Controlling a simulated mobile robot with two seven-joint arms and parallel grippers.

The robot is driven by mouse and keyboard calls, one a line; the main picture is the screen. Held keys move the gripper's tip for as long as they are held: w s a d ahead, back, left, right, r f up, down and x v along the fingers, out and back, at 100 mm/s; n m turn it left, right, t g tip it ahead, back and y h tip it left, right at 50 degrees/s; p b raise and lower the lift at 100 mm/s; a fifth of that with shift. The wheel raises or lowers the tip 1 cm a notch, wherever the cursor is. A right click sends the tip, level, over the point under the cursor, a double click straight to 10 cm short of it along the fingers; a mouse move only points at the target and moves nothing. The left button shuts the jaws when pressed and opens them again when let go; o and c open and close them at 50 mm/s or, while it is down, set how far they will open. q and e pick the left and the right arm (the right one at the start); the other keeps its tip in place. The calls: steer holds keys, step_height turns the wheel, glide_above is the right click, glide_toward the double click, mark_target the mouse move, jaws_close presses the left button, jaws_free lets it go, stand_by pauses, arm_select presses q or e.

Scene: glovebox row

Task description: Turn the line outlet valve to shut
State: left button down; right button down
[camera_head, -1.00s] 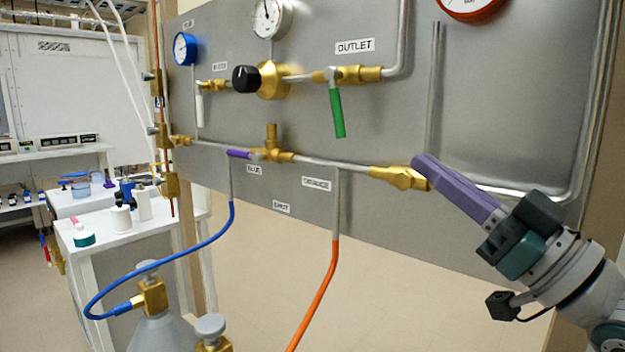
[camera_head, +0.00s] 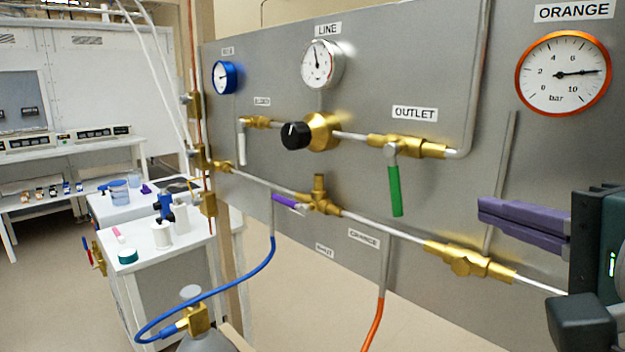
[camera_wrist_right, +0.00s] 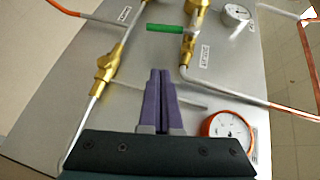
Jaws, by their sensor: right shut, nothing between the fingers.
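The outlet valve is a brass body with a green lever (camera_head: 395,190) under the OUTLET label (camera_head: 414,113) on the grey panel. Its lever hangs down, roughly square to the horizontal pipe. The green lever also shows at the top of the right wrist view (camera_wrist_right: 166,29). My right gripper (camera_head: 482,211) has purple fingers, shut and empty, pointing left in front of the panel. It is right of the green lever and apart from it. In the right wrist view the closed fingers (camera_wrist_right: 158,75) point toward the lever with a gap between. My left gripper is not in view.
A lower brass fitting (camera_head: 468,262) lies below my right fingers. A purple lever (camera_head: 287,201), black regulator knob (camera_head: 295,136) and line gauge (camera_head: 321,64) are left of the outlet. The orange gauge (camera_head: 563,73) is above my gripper. Blue and orange hoses hang below.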

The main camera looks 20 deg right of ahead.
mark_target(394, 181)
steer(key=a+p+x, duration=0.1)
steer(key=a+x, duration=0.1)
steer(key=x, duration=0.8)
steer(key=shift+w+a+f, duration=0.15)
steer(key=shift+w+a, duration=0.2)
steer(key=shift+w, duration=0.2)
steer(key=shift+f, duration=0.1)
steer(key=t+b, duration=0.1)
steer(key=b, duration=0.1)
steer(key=w+f+m+t+b, duration=0.1)
steer(key=b, duration=0.1)
steer(key=shift+w+a+b, duration=0.15)
steer(key=shift+a+b, duration=0.1)
steer(key=shift+b, duration=0.15)
